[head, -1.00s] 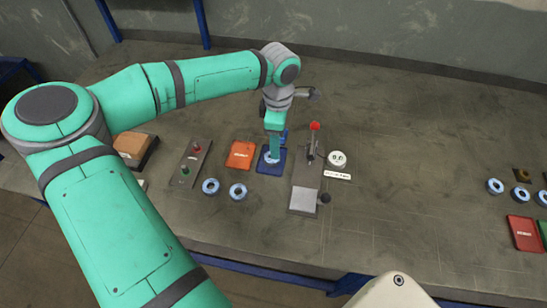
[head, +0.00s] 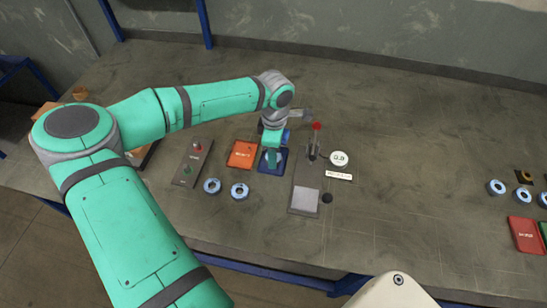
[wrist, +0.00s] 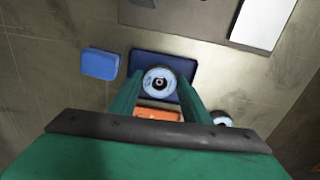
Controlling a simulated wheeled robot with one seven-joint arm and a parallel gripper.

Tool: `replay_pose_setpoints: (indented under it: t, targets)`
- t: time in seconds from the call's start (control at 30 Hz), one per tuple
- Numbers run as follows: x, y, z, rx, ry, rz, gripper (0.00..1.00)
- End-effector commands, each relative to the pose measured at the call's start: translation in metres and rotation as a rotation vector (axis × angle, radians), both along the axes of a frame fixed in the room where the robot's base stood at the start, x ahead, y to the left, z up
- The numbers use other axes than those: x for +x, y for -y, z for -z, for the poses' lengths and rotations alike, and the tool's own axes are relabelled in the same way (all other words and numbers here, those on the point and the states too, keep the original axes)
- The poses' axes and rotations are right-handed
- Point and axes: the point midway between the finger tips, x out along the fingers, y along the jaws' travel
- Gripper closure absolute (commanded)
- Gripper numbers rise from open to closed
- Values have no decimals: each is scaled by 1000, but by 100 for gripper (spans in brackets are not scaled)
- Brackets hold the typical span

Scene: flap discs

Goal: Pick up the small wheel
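A small wheel (wrist: 159,82), a flap disc with a pale blue-white face and dark centre, lies on a dark blue pad (wrist: 183,68). The pad also shows in the head view (head: 266,168), where my gripper mostly hides the wheel. My gripper (wrist: 159,80) points down over the pad. Its two green fingers stand on either side of the wheel, with narrow gaps seeming to show between them and its rim. It looks open, and the wheel looks still on the pad.
A lever fixture (head: 306,185) stands close on the right. Several wheels (head: 496,187) and a red pad (head: 524,234) lie far right.

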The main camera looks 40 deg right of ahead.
Motion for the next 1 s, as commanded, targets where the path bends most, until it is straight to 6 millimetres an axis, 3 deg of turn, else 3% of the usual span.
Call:
replay_pose_setpoints:
  t: [0.37, 0.57, 0.7, 1.0]
  targets:
    - [0, 0, -2, -1, 1, 0, 81]
    - [1, 0, -15, -2, 3, 1, 81]
    - [2, -4, -35, 0, 3, -2, 81]
    - [-14, -55, -95, 0, 3, -1, 81]
